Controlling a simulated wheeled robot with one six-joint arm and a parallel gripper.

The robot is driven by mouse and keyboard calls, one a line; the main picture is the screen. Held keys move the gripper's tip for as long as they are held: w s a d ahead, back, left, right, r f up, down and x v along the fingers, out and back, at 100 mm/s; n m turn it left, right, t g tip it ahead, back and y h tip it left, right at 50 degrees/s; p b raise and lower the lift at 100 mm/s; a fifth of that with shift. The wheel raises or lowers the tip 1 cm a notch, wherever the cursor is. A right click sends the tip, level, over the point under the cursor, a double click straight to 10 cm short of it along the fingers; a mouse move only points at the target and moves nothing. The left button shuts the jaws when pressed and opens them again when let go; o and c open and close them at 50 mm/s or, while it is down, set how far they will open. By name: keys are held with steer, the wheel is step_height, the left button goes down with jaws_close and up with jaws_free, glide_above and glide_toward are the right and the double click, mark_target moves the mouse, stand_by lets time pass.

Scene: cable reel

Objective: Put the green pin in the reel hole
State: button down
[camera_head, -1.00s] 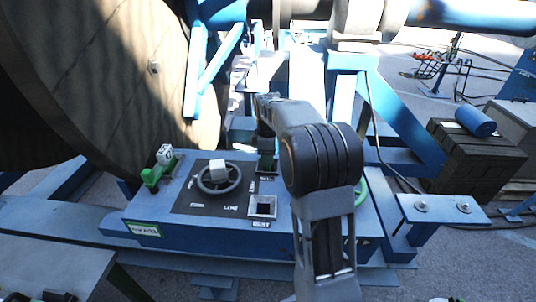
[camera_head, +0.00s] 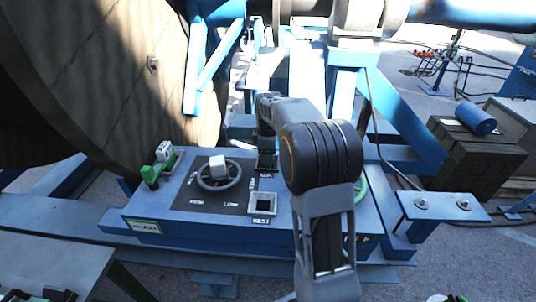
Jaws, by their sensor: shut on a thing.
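A green piece that looks like the pin (camera_head: 152,174) sits at the left end of the blue control box, close to the reel, with a green upright part and a pale block beside it. The large reel (camera_head: 110,85) fills the upper left; a small fitting (camera_head: 152,64) shows on its face, and I cannot tell if it is the hole. My gripper (camera_head: 266,150) points down at the back of the box, right of the handwheel and apart from the green piece. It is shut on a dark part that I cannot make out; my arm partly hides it.
The blue control box (camera_head: 180,222) carries a grey handwheel (camera_head: 219,174) and an open square socket (camera_head: 262,203) marked REST. Blue frame beams (camera_head: 405,120) stand behind right. A grey surface (camera_head: 50,270) lies at front left, and dark stacked blocks (camera_head: 470,160) at right.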

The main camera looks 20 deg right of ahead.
steer(key=c, duration=0.6)
jaws_free()
step_height(320, 180, up, 14)
stand_by(0.3)
stand_by(0.4)
